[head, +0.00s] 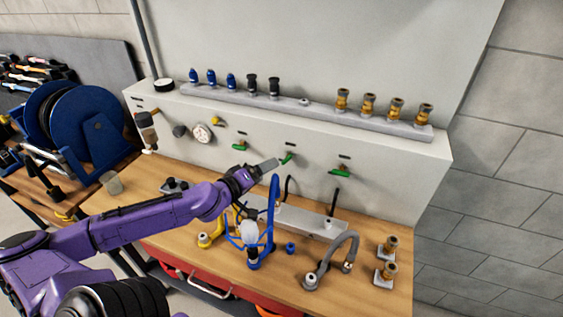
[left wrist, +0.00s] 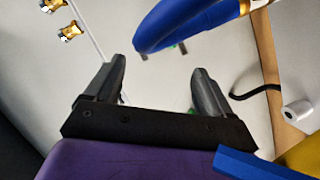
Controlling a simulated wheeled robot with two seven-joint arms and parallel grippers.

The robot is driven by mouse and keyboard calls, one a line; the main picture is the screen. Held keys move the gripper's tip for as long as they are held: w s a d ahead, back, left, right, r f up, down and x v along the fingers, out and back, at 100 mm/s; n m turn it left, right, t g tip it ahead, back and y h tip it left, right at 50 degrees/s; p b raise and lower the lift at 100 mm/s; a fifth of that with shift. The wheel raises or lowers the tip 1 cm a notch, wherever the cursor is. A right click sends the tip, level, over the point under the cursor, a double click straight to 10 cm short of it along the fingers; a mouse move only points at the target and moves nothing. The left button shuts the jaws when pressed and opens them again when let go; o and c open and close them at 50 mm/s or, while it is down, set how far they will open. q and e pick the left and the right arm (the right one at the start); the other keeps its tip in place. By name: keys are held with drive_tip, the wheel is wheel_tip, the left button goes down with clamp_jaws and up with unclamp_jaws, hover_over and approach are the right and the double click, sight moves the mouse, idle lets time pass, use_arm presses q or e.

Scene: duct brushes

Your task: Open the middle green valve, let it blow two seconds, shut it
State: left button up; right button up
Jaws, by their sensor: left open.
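Three green valve handles stick out from the front of the grey wall box in the head view: the left one (head: 240,146), the middle one (head: 287,158) and the right one (head: 340,172). My left gripper (head: 272,163) is just left of the middle green valve and looks close to it. In the left wrist view its two dark fingers (left wrist: 160,85) stand apart with nothing between them. Small bits of green show near the fingers there, mostly hidden. Whether the fingers touch the valve cannot be told. My right gripper is not in view.
A blue curved hose (head: 274,205) rises beside my gripper and crosses the top of the left wrist view (left wrist: 195,20). A grey rack (head: 318,224), a yellow fitting (head: 207,239) and a grey hose (head: 347,245) stand on the wooden bench (head: 345,283).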

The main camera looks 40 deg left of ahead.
sight(285, 160)
use_arm(q)
drive_tip(key=b+x, duration=0.4)
drive_tip(key=x, duration=0.1)
drive_tip(key=f+b+x, duration=0.1)
drive_tip(key=b+x, duration=0.1)
drive_tip(key=x, duration=0.1)
drive_tip(key=shift+w+a+b, duration=0.1)
drive_tip(key=shift+a+b, duration=0.05)
drive_tip(key=shift+b, duration=0.25)
drive_tip(key=shift+w+r+b, duration=0.2)
drive_tip(key=shift+w+b, duration=0.15)
drive_tip(key=shift+w, duration=0.05)
drive_tip(key=shift+r, duration=0.2)
drive_tip(key=c, duration=1.1)
drive_tip(key=shift+o, duration=0.2)
